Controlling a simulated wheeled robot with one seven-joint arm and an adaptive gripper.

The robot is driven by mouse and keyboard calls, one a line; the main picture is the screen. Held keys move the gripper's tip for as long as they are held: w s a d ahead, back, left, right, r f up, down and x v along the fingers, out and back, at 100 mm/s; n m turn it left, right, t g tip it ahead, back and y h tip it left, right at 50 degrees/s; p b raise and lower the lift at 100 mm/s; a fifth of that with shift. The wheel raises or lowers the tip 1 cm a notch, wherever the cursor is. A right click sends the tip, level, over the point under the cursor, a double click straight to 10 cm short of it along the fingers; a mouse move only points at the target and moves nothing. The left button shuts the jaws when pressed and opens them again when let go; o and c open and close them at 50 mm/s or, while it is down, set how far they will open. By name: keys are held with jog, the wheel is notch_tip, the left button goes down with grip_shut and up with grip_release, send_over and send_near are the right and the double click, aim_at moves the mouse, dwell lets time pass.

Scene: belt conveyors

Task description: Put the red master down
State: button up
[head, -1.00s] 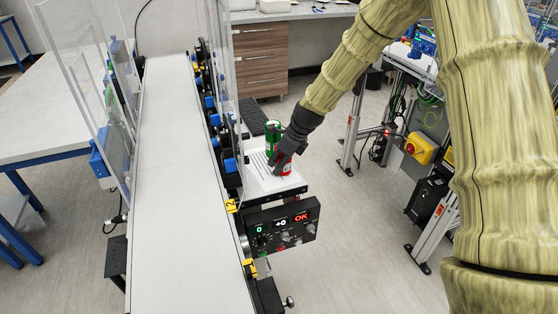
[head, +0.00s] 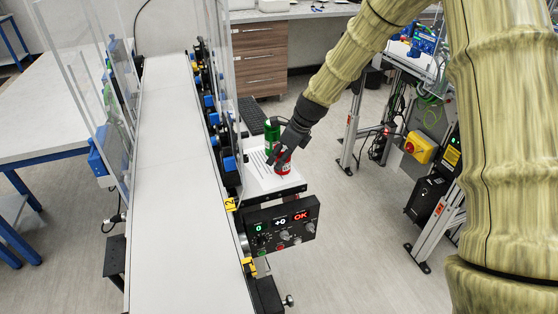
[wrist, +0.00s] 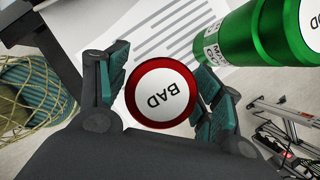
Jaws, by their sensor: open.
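The red master (head: 283,168) is a small red cylinder standing on the white sheet on the small shelf beside the conveyor. In the wrist view its round top (wrist: 160,93) has a red rim and a white face reading "BAD". My gripper (head: 283,158) is over it, and in the wrist view its two fingers (wrist: 158,88) are spread on either side of the top. A gap shows at the left finger; the right finger is close to the rim, and I cannot tell whether it touches.
A green master (head: 271,132) stands just behind the red one, close to my right finger in the wrist view (wrist: 255,42). The printed sheet (head: 262,180) covers the shelf. A control box (head: 282,226) reading "OK" is at the shelf's front. Clear panels (head: 222,90) stand to the left.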

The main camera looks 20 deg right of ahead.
jog(key=b+v, duration=0.1)
jog(key=v, duration=0.8)
jog(key=shift+r, duration=0.2)
